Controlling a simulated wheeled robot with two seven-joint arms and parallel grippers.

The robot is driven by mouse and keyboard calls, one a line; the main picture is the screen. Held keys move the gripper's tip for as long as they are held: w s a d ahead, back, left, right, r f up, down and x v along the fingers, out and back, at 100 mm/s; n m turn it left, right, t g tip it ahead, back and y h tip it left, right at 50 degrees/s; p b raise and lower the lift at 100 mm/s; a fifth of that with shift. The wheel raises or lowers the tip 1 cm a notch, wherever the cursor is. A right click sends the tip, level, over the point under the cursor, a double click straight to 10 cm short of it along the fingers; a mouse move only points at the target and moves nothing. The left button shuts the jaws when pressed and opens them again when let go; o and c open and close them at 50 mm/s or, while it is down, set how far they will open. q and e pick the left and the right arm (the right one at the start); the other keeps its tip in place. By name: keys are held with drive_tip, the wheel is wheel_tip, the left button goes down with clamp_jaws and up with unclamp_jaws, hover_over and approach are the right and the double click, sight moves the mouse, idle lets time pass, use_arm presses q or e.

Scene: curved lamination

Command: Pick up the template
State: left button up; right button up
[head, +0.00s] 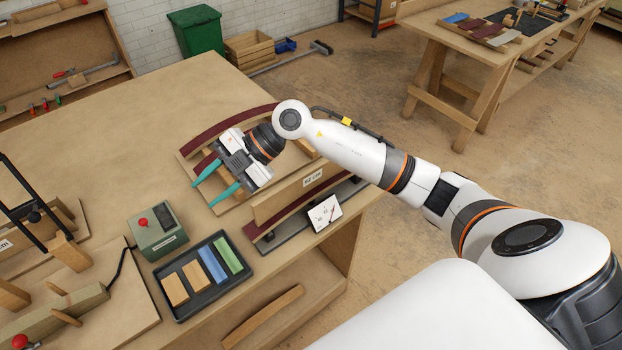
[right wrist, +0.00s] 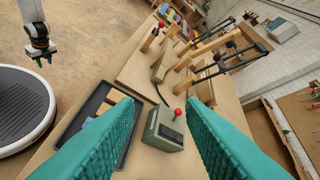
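Nothing is clearly marked as the template, and I cannot tell which piece it is. A curved wooden strip (head: 262,317) lies on the shelf under the bench top. A curved dark red strip (head: 228,127) lies on a board on the bench, beside a labelled wooden form (head: 285,198). My right gripper (head: 207,190) is over that board, its teal fingers spread wide with nothing between them. The right wrist view shows the same empty gap (right wrist: 166,108). My left gripper (right wrist: 41,58) shows small at the top left there; its opening is unclear.
A dark tray (head: 182,317) with coloured blocks and a green box with a red knob (head: 157,235) stand on the bench (head: 110,120). Clamps and wooden jigs stand at the left. The far left of the bench top is clear.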

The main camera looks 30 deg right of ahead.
drive_tip(key=w+d+f+m+h, duration=0.2)
drive_tip(key=d+h, duration=0.4)
drive_tip(key=d, duration=0.5)
drive_tip(key=m+g+h+p, duration=0.2)
drive_tip(key=m+h, duration=0.2)
drive_tip(key=h, duration=0.2)
hover_over(311, 169)
drive_tip(key=f, duration=0.4)
drive_tip(key=shift+s+a+f, duration=0.2)
drive_tip(key=shift+s+a, duration=0.05)
drive_tip(key=shift+a, duration=0.15)
drive_tip(key=f, duration=0.1)
drive_tip(key=f+p, duration=0.1)
drive_tip(key=f, duration=0.1)
drive_tip(key=f+p, duration=0.1)
drive_tip(key=shift+w+d+f, duration=0.15)
drive_tip(key=shift+d+f, duration=0.2)
drive_tip(key=shift+d, duration=0.05)
drive_tip(key=shift+f, duration=0.55)
drive_tip(key=shift+r, duration=0.1)
clamp_jaws()
